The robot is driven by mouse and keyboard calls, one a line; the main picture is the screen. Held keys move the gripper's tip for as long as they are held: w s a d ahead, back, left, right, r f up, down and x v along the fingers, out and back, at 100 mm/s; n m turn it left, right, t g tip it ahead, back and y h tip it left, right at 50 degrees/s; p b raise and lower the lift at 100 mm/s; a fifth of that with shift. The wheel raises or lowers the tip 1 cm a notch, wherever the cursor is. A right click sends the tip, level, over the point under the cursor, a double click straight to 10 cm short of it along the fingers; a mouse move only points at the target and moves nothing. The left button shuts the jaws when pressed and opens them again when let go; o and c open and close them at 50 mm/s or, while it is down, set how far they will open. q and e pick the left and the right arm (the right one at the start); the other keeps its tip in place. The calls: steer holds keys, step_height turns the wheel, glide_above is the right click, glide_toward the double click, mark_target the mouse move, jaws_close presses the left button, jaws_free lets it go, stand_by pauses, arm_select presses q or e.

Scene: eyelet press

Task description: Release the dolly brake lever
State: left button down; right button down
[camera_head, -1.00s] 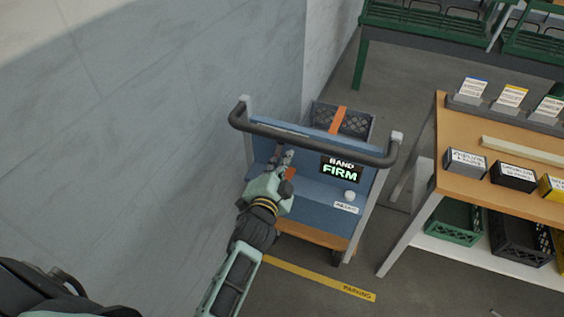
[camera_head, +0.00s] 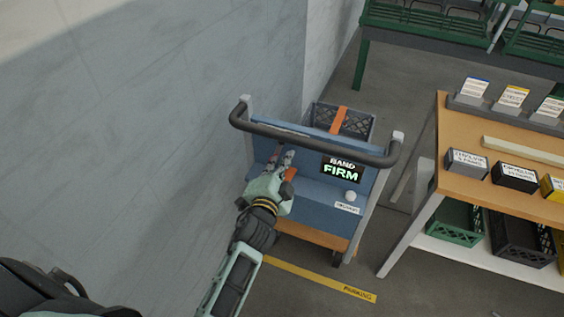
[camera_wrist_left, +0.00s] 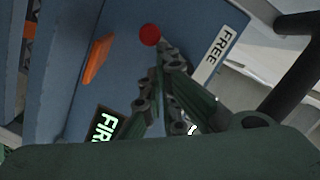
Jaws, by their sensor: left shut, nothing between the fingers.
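The dolly (camera_head: 318,200) has a blue panel and a dark push handle (camera_head: 310,140). In the left wrist view, a red ball knob (camera_wrist_left: 150,35) shows on the blue panel (camera_wrist_left: 112,82), just beyond my fingertips; I take it for the end of the brake lever, whose shaft is hidden. A "FREE" label (camera_wrist_left: 221,49) is to its right, and an orange piece (camera_wrist_left: 98,58) to its left. My left gripper (camera_head: 286,156) is shut and empty, in front of the panel below the handle. It also shows in the left wrist view (camera_wrist_left: 163,62); contact with the knob cannot be told. My right gripper is not in view.
A grey crate (camera_head: 356,122) is behind the handle. A wall (camera_head: 150,130) stands close on the left. A wooden-topped workbench (camera_head: 460,187) stands on the right.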

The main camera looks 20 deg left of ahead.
arm_select(q)
steer(key=shift+a+f+m, duration=0.1)
steer(key=shift+a+m, duration=0.05)
steer(key=shift+m, duration=0.25)
stand_by(4.3)
steer(key=shift+s, duration=0.1)
